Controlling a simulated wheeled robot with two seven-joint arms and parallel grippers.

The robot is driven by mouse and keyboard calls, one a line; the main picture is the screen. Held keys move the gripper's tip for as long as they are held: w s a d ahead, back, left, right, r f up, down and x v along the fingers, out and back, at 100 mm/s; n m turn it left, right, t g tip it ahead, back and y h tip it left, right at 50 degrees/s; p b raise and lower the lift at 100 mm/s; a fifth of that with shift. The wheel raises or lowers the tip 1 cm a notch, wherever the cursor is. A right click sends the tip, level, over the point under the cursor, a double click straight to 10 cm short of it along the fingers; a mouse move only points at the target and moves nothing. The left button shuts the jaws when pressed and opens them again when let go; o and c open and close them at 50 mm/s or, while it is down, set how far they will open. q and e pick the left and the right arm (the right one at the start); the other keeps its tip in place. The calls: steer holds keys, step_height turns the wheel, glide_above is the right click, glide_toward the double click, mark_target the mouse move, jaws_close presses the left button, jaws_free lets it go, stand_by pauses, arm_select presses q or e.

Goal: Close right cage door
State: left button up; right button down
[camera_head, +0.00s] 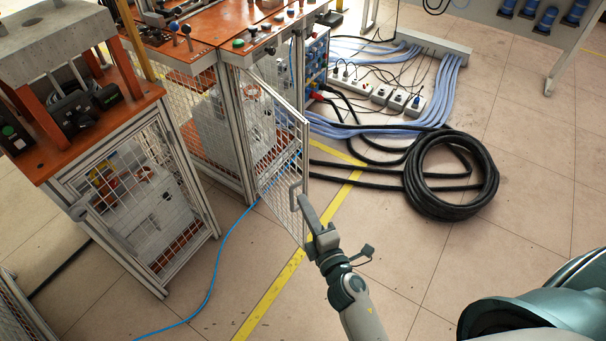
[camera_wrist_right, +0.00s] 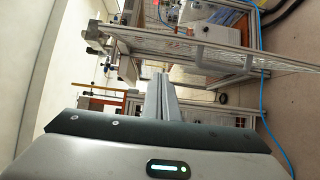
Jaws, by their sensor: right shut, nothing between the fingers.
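The right cage door (camera_head: 304,150) is a wire-mesh panel in a light metal frame. It stands swung open from the right cabinet, out over the floor. Its pale handle (camera_head: 294,196) is near the lower part of the free edge. My right gripper (camera_head: 304,208) is shut and empty, with its fingertips close beside the handle; I cannot tell whether they touch. In the wrist view the shut fingers (camera_wrist_right: 161,95) point toward the door frame (camera_wrist_right: 250,45), and the handle (camera_wrist_right: 205,54) lies ahead and to the right. My left gripper is not in view.
The left cabinet's mesh door (camera_head: 140,190) appears closed. A blue cable (camera_head: 225,243) runs along the floor below the cabinets. A coiled black hose (camera_head: 487,190) and power strips (camera_head: 400,98) lie to the right. The floor at lower right of the door is clear.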

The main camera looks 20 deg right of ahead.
mark_target(304, 171)
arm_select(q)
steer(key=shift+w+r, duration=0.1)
arm_select(e)
steer(key=shift+w, duration=0.1)
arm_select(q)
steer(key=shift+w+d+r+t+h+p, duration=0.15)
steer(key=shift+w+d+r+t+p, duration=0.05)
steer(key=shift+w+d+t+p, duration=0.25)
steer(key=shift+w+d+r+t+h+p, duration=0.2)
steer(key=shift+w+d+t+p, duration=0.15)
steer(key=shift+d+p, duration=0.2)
arm_select(e)
steer(key=shift+w+d, duration=0.55)
steer(key=shift+w, duration=1.25)
steer(key=shift+w+d, duration=0.5)
steer(key=shift+w, duration=1.35)
steer(key=shift+w+d, duration=0.55)
steer(key=shift+w, duration=1.25)
steer(key=shift+d, duration=0.15)
